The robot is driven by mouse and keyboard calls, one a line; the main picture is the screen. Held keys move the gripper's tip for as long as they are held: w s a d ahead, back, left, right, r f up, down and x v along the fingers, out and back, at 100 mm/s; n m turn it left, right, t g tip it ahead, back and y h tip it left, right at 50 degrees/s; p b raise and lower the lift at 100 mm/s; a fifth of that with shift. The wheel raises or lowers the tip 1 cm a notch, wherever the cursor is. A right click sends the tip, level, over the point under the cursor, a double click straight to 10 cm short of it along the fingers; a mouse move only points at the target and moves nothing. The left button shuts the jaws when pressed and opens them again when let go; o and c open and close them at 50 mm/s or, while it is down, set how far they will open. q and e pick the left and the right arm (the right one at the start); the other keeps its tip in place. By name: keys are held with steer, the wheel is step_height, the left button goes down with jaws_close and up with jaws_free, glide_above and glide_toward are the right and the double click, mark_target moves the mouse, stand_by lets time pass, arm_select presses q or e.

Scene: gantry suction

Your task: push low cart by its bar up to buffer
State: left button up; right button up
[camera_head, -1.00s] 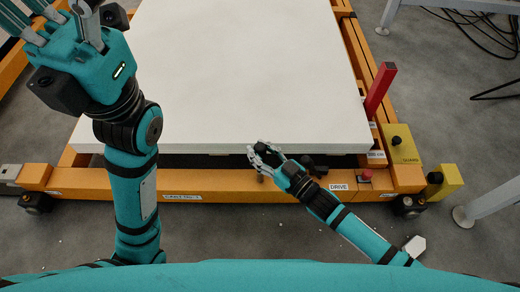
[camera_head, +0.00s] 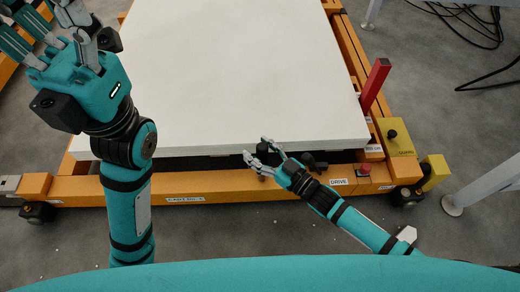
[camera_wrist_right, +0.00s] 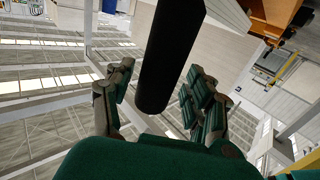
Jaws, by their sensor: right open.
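The low cart has an orange frame (camera_head: 230,185) and carries a large white slab (camera_head: 240,70). My right gripper (camera_head: 257,152) is at the cart's near edge, just below the slab, with its fingers spread. In the right wrist view a thick black bar (camera_wrist_right: 170,55) stands between the open fingers (camera_wrist_right: 160,105); I cannot tell whether they touch it. In the head view only dark round parts show by that hand. My left gripper (camera_head: 45,35) is raised at the upper left, fingers apart and empty. I cannot make out the buffer for certain.
A red upright post (camera_head: 375,85) and yellow blocks (camera_head: 397,138) are at the cart's right side. A red button (camera_head: 365,169) sits beside the DRIVE label (camera_head: 338,181). A light-grey leg (camera_head: 480,185) stands at the right. Cables (camera_head: 465,25) lie on the floor at the upper right.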

steer(key=shift+s, duration=0.15)
steer(key=v, duration=1.2)
steer(key=shift+r, duration=0.1)
